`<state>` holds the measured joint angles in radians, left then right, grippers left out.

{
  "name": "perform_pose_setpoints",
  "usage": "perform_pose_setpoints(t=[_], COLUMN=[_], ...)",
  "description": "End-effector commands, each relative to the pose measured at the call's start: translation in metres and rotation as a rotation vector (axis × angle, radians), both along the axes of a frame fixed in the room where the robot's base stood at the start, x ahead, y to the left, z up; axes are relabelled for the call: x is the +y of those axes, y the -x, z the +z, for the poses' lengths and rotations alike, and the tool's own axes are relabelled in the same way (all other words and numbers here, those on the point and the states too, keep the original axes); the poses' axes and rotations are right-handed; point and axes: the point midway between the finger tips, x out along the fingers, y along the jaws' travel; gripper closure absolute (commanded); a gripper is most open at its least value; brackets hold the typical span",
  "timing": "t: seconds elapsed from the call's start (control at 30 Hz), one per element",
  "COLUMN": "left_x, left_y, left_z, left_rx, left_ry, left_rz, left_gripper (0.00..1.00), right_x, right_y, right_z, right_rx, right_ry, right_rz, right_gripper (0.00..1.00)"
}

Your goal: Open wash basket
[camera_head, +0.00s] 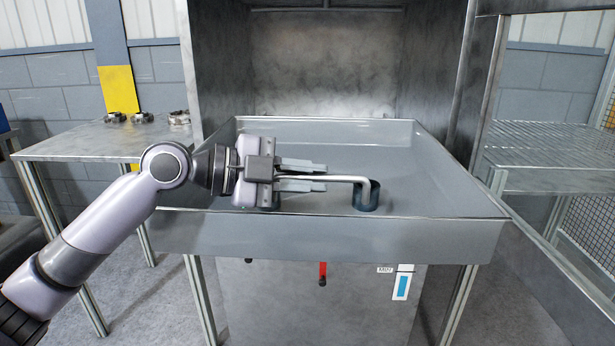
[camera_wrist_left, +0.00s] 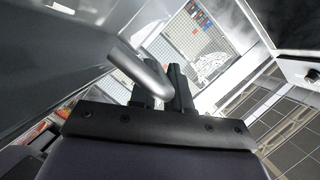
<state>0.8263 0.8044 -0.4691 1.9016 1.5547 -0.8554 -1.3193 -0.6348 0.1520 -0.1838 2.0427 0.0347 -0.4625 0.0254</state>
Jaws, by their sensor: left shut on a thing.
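The wash basket (camera_head: 430,239) is a wide, shallow grey metal tray, open at the top, at the front of a metal wash cabinet. A silver bar handle (camera_head: 335,179) runs along its front side and bends down into a dark round mount (camera_head: 367,196) at the right. My left gripper (camera_head: 301,176) reaches in from the left, shut on the handle, with its fingers pointing right. It hides the handle's left end. In the left wrist view, the bent handle (camera_wrist_left: 142,72) passes by the dark fingers of my left gripper (camera_wrist_left: 172,85). My right gripper is out of view.
A side table (camera_head: 85,146) with several metal rings (camera_head: 179,117) stands at the left. A wire rack (camera_head: 560,150) stands at the right. A red-handled valve (camera_head: 322,272) hangs below the basket. A cabinet post (camera_head: 478,90) rises close behind its right side.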

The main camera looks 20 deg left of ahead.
Motion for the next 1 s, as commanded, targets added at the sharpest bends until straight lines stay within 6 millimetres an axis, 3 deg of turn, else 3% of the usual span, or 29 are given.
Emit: perform_pose_setpoints(t=[0.07, 0.1, 0.17, 0.53, 1.0], left_x=[0.0, 0.0, 0.0, 0.004, 0.054], left_y=[0.0, 0.0, 0.0, 0.002, 0.036], left_z=[0.001, 0.001, 0.001, 0.001, 0.013], left_rx=[-0.002, -0.002, -0.002, -0.001, 0.0], left_ry=[0.001, 0.001, 0.001, 0.0, 0.0], left_rz=[0.0, 0.0, 0.0, 0.001, 0.002], left_gripper=[1.0, 0.8, 0.62, 0.62, 0.62], right_x=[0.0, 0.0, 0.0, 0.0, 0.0], right_y=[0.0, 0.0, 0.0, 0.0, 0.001], right_z=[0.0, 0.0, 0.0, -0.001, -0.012], right_rx=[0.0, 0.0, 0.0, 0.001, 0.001], right_ry=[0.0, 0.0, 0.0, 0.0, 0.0], right_rz=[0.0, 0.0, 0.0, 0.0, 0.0], right_gripper=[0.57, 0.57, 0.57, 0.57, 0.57])
